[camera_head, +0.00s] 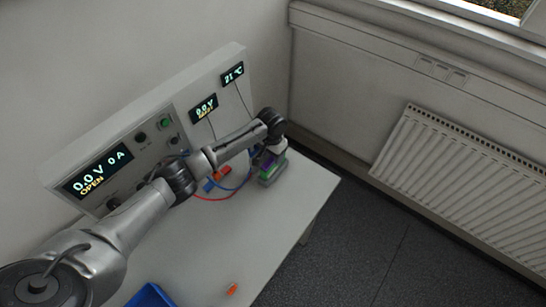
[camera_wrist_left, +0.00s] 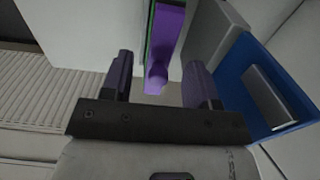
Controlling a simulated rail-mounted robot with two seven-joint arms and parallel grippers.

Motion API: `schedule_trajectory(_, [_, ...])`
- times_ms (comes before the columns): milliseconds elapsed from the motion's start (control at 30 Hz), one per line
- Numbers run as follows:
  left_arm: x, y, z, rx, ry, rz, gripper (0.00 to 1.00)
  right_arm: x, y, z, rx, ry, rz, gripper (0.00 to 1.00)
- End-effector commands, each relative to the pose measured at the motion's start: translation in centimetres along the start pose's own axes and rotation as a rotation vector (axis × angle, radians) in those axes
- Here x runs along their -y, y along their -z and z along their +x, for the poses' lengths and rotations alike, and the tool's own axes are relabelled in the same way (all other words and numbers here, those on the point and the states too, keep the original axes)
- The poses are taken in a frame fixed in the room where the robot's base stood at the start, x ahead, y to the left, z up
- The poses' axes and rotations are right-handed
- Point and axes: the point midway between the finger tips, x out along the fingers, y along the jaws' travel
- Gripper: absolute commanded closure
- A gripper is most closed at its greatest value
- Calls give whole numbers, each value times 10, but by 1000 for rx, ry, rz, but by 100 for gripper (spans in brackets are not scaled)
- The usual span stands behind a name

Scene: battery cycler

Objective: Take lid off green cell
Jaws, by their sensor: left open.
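The green cell (camera_head: 271,176) stands near the right end of the pale bench in the head view, largely hidden under my left gripper. A purple part (camera_head: 267,160) shows just above the green. My left gripper (camera_head: 271,158) reaches down over it from the end of my left arm. In the left wrist view my two left fingers stand apart, with a purple part (camera_wrist_left: 164,45) edged in green in the gap between them. I see space on both sides of it, and cannot tell whether it is the lid. My right gripper is not in view.
The cycler panel (camera_head: 140,135) with its displays stands behind the bench. Red and blue leads (camera_head: 213,197) lie left of the cell. A small orange piece (camera_head: 232,288) and a blue tray (camera_head: 150,296) are at the front. The bench (camera_head: 240,240) between is clear.

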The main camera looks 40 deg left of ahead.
Motion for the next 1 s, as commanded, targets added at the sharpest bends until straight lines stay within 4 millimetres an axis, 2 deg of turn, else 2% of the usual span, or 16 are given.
schedule_trajectory(133, [-1, 0, 13, 0, -1, 1, 46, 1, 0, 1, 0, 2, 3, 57])
schedule_trajectory(433, [-1, 0, 15, -1, 0, 1, 46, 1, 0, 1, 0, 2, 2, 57])
schedule_trajectory(1000, [0, 0, 15, -1, 0, 1, 98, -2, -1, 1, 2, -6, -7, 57])
